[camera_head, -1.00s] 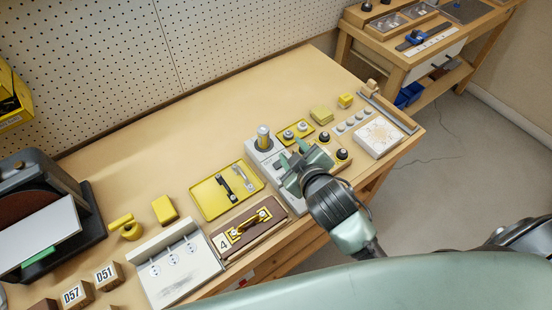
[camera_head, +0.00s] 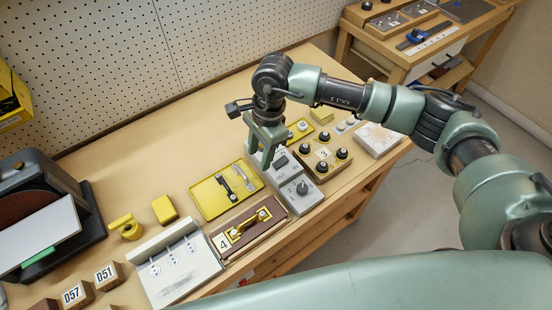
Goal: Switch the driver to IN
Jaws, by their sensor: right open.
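The driver looks to be the grey box (camera_head: 312,199) at the front right of the bench. It has a dark knob (camera_head: 302,188) on top and a dark slot behind it. My right gripper (camera_head: 263,157) points down over the far left end of the grey housing, away from the knob. Its jaws are open. The upright metal post with a yellowish top at that end is hidden behind the gripper; I cannot tell if it is between the fingers. My left gripper is out of view.
A yellow tray (camera_head: 208,199) with a black and a silver handle lies left of the driver. A brown board (camera_head: 270,225) marked 4 carries a brass latch. A wooden box (camera_head: 322,172) with several black knobs stands right. My right arm crosses above the bench's right side.

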